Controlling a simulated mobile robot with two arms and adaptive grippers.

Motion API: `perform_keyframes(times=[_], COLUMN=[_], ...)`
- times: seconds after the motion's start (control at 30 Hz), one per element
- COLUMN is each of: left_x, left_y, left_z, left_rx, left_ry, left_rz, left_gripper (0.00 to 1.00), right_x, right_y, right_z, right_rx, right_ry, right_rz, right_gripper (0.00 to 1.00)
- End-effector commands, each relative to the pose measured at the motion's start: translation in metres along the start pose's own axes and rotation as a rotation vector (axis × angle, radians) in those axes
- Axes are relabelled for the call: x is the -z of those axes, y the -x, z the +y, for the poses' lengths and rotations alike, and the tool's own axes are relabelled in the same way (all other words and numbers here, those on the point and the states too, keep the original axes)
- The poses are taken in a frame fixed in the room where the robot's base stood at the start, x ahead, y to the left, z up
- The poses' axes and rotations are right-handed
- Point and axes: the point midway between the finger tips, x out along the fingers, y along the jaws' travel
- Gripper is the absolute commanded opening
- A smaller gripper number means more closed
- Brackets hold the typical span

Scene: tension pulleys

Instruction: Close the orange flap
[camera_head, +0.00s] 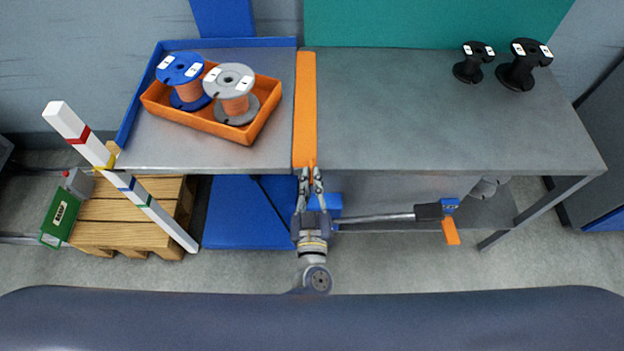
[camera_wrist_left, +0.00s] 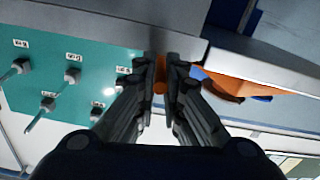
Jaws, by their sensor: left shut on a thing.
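The orange flap (camera_head: 305,110) is a long narrow strip running front to back along the grey table, right of the orange tray. My left gripper (camera_head: 311,172) is at its near end, at the table's front edge, with the fingers shut on it. In the left wrist view the fingertips (camera_wrist_left: 160,72) close around a small orange part of the flap (camera_wrist_left: 160,86); most of the flap is hidden there. My right gripper is in neither view.
The orange tray (camera_head: 262,118) holds a blue spool (camera_head: 180,69) and a grey spool (camera_head: 229,78), left of the flap. Two black spools (camera_head: 525,70) stand at the back right. The middle right tabletop (camera_head: 400,115) is clear. A metal rod (camera_head: 375,218) with a dark block lies below the front edge.

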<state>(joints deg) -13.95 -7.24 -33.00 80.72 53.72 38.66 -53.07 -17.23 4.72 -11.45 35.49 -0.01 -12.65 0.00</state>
Motion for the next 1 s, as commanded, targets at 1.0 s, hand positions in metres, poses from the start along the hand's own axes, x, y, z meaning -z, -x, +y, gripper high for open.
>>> perform_keyframes(times=[1.0], left_x=[0.034], left_y=[0.001], left_z=[-0.014], left_rx=[0.000], left_ry=[0.733], left_rz=[-0.001], left_gripper=[0.00], right_x=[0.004], right_y=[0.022], right_z=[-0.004], right_rx=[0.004], right_ry=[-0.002], right_rz=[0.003], right_gripper=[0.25])
